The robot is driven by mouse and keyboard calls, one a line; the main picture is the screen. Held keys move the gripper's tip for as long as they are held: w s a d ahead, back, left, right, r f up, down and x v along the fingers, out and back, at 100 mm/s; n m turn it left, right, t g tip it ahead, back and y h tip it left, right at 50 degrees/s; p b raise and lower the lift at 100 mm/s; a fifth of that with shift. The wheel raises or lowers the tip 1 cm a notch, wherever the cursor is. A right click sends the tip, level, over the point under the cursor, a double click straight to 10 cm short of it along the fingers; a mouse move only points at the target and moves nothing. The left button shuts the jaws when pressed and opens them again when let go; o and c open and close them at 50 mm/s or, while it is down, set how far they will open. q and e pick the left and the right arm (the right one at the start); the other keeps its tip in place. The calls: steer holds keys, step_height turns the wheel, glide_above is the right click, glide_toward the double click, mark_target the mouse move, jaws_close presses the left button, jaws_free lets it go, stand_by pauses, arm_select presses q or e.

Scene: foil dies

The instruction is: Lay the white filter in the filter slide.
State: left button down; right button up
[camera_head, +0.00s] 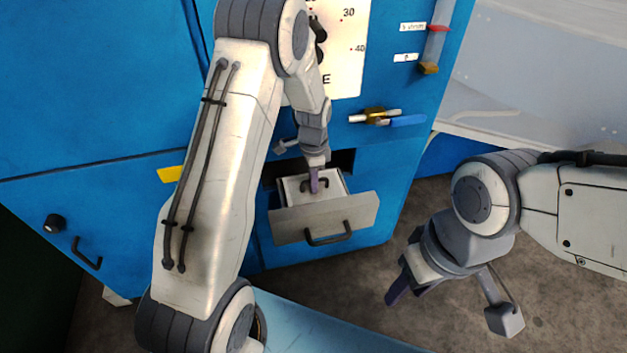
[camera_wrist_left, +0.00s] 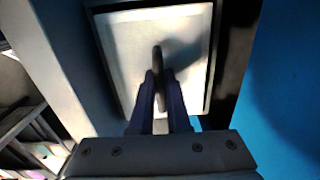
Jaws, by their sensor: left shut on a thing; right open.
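The white filter (camera_head: 330,185) is a flat square plate with a dark handle. It lies within the outline of the filter slide (camera_head: 350,213), a grey-fronted drawer pulled out of the blue cabinet. My left gripper (camera_head: 314,186) is over the filter, shut on its handle. In the left wrist view the fingers (camera_wrist_left: 158,92) close around the dark handle, and the white filter (camera_wrist_left: 130,60) sits inside a dark border. I cannot tell whether it rests fully flat. My right gripper (camera_head: 398,287) is open and empty, over the floor right of the slide.
The blue cabinet (camera_head: 90,120) stands behind the slide. Its front has a valve-like brass and blue handle (camera_head: 385,118) and a dial plate (camera_head: 345,60). The slide's dark front handle (camera_head: 328,238) sticks out. Floor between the slide and my right arm is clear.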

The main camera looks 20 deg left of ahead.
arm_select(q)
steer(key=shift+f, duration=0.35)
steer(key=c, duration=0.9)
jaws_free()
